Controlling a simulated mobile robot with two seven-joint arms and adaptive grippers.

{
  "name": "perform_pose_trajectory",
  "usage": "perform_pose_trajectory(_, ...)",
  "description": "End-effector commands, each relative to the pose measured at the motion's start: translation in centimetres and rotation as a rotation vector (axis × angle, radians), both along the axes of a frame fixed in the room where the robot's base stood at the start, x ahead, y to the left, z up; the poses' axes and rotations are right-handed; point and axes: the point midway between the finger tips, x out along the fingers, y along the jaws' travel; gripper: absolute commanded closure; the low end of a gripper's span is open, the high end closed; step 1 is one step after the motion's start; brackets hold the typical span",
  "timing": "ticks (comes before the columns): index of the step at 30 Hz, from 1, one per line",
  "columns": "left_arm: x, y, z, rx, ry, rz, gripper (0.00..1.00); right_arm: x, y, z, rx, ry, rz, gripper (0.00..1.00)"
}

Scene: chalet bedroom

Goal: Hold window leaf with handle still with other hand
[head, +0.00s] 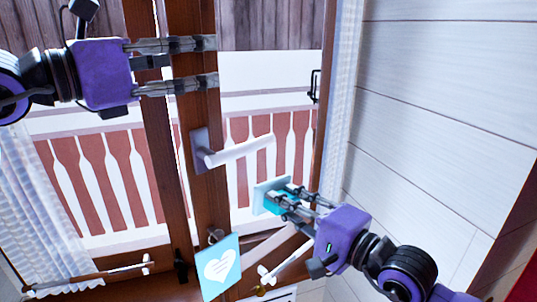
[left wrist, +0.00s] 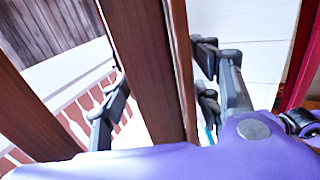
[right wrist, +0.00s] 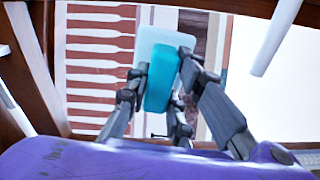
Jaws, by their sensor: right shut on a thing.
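The window leaf's dark wooden frame (head: 207,112) runs upright in the head view and carries a white handle (head: 240,151) on a dark plate. My left gripper (head: 216,64) is open at the upper part of this frame, its two fingers spread and reaching across it. In the left wrist view a wooden bar (left wrist: 155,70) passes between the spread fingers; I cannot tell whether they touch it. My right gripper (head: 285,205) is shut on a turquoise block with a pale plate (right wrist: 160,80), low and right of the handle, in front of the glass.
A light blue card with a white heart (head: 220,267) hangs below the handle. White curtains (head: 45,200) hang at the left, and a white plank wall (head: 440,110) is at the right. A red-brown railing (head: 105,170) shows through the glass.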

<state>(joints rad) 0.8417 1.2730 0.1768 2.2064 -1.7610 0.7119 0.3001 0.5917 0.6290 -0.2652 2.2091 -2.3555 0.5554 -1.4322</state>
Motion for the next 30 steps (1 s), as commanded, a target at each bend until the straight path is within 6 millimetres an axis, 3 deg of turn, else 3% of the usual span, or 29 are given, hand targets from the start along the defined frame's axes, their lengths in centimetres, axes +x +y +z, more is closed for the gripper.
perform_pose_trajectory(11, -0.2, 0.2, 0.0, 0.000, 0.000, 0.000, 0.34, 0.0, 0.0, 0.0, 0.000, 0.000, 0.000, 1.00)
perform_pose_trajectory(19, -2.4, 2.3, -0.2, 0.001, 0.003, 0.001, 0.34, 0.0, 0.0, -0.3, 0.001, 0.004, 0.000, 1.00)
perform_pose_trajectory(30, -5.7, 5.3, 0.1, -0.002, 0.001, 0.000, 0.34, -0.1, 0.0, 0.9, 0.000, -0.010, 0.000, 1.00)
